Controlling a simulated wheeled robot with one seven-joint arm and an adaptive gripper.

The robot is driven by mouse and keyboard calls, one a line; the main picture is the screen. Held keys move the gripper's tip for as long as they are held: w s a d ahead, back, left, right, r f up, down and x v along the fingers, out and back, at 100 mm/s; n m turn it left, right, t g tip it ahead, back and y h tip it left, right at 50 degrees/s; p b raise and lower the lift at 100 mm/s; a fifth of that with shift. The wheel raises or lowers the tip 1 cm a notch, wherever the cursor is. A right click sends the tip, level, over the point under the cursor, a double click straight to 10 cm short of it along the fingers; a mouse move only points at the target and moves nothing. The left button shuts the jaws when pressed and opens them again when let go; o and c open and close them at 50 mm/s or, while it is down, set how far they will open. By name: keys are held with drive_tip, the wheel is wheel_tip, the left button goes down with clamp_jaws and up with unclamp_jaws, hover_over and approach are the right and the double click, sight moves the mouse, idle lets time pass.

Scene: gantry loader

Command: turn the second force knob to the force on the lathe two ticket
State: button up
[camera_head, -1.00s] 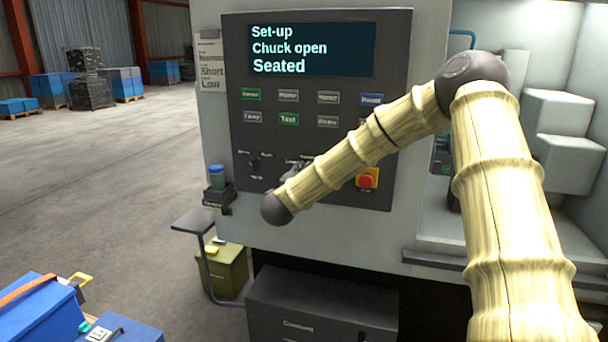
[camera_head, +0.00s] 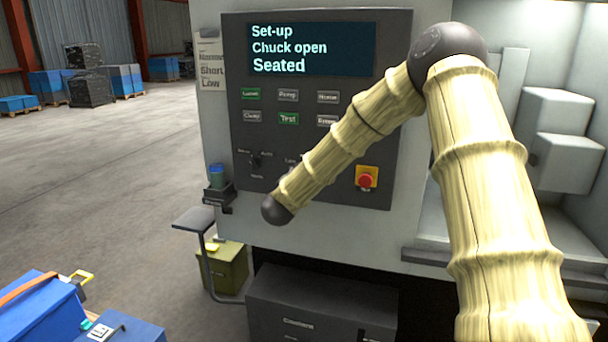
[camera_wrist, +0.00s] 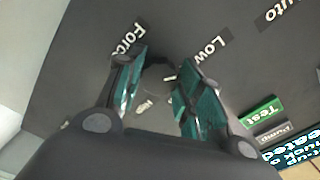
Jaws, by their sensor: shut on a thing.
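My gripper (camera_wrist: 158,92) shows in the wrist view with its teal-padded fingers either side of a dark round knob (camera_wrist: 158,74), shut on it. The printed words "Force" (camera_wrist: 128,38) and "Low" (camera_wrist: 208,48) stand on the panel by this knob. The knob's pointer is too blurred and covered to read surely. In the head view my arm hides the gripper and this knob. A pale ticket (camera_head: 212,65) hangs at the left edge of the dark control panel (camera_head: 330,95); its lower lines read "Short" and "Low", its top line is unclear.
The screen (camera_head: 310,50) reads "Set-up, Chuck open, Seated". Rows of buttons sit below it. A mode knob (camera_head: 255,160) is left of my arm, a red emergency stop (camera_head: 366,179) right of it. A small holder with a blue-capped item (camera_head: 217,175) juts out at left.

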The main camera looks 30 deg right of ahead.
drive_tip(key=shift+f, duration=0.2)
drive_tip(key=o, duration=1)
drive_tip(key=shift+r, duration=0.1)
drive_tip(key=v, duration=1.2)
drive_tip(key=shift+s, duration=0.1)
